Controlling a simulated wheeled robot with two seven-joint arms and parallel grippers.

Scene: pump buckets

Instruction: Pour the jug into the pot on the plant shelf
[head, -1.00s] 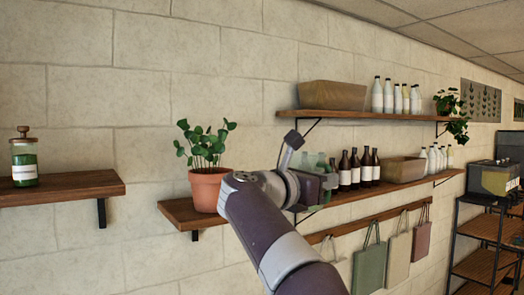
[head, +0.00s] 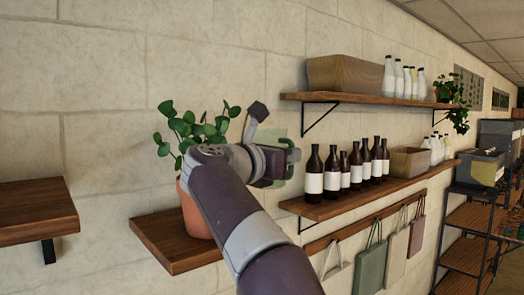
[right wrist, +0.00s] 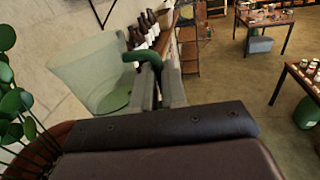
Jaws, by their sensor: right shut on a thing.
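The terracotta pot (head: 192,212) with a leafy green plant (head: 190,130) stands upright on the small wooden plant shelf (head: 172,243). My right arm covers its right part. My right gripper (head: 281,162) is right of the plant, above the shelf's level. It is shut on the green handle of a translucent pale-green jug (right wrist: 90,75), seen in the right wrist view. In the head view the jug is mostly hidden behind the gripper. Its exact tilt is hard to tell. Leaves (right wrist: 12,100) and part of the pot rim show at the wrist view's left edge. My left gripper is out of view.
Brown bottles (head: 314,182) and a wooden box (head: 410,162) stand on the lower shelf to the right. An upper shelf (head: 370,98) holds a box and white bottles. An empty-looking shelf end (head: 35,208) is at the left. The wall is close behind.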

